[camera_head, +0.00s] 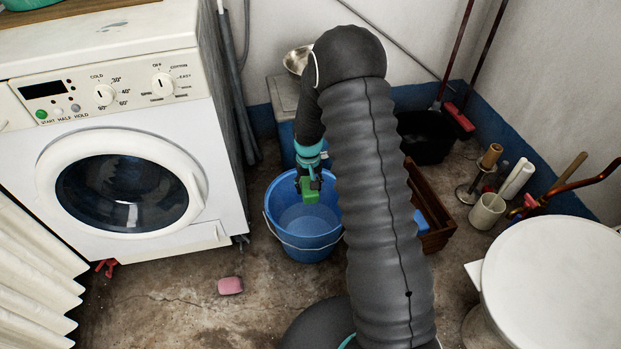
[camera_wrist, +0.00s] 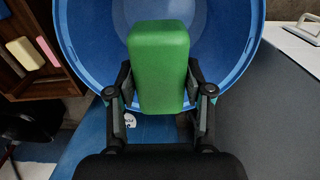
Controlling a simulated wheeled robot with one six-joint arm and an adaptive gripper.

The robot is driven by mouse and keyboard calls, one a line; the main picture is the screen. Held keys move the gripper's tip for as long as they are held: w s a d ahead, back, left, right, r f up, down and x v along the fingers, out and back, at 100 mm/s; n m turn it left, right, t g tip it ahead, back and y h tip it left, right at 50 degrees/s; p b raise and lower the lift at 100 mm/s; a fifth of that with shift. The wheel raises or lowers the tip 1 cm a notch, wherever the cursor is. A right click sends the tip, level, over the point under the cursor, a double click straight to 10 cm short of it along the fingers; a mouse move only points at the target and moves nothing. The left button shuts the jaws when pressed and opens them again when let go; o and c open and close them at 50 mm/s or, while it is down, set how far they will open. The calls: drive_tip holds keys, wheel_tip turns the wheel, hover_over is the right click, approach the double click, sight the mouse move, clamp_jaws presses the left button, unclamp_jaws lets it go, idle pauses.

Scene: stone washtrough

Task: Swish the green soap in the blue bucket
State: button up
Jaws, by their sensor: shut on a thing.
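The green soap (camera_head: 310,190) is a small block held between the fingers of my gripper (camera_head: 309,180). In the wrist view the soap (camera_wrist: 158,68) is upright in the picture, with a finger of my gripper (camera_wrist: 160,98) on each side. The blue bucket (camera_head: 302,243) stands on the floor to the right of the washing machine, with a wire handle at its front. The soap is over the bucket's opening in the head view. The bucket's rim and inside (camera_wrist: 84,45) lie behind the soap in the wrist view. I cannot tell whether the soap touches the water.
A white washing machine (camera_head: 135,220) stands left of the bucket. A pink soap (camera_head: 230,286) lies on the floor in front. A wooden crate (camera_head: 436,238) is to the right, partly hidden by my arm. A black bucket (camera_head: 428,140) and a round white top (camera_head: 556,285) are farther right.

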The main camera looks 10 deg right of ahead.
drive_tip(key=shift+w+f, duration=0.35)
drive_tip(key=shift+w, duration=0.25)
drive_tip(key=shift+f, duration=0.2)
drive_tip(key=shift+f+b, duration=0.55)
drive_tip(key=shift+f, duration=1.2)
drive_tip(key=shift+d+f+b, duration=0.1)
drive_tip(key=shift+f+b, duration=6.75)
drive_tip(key=shift+f, duration=5.6)
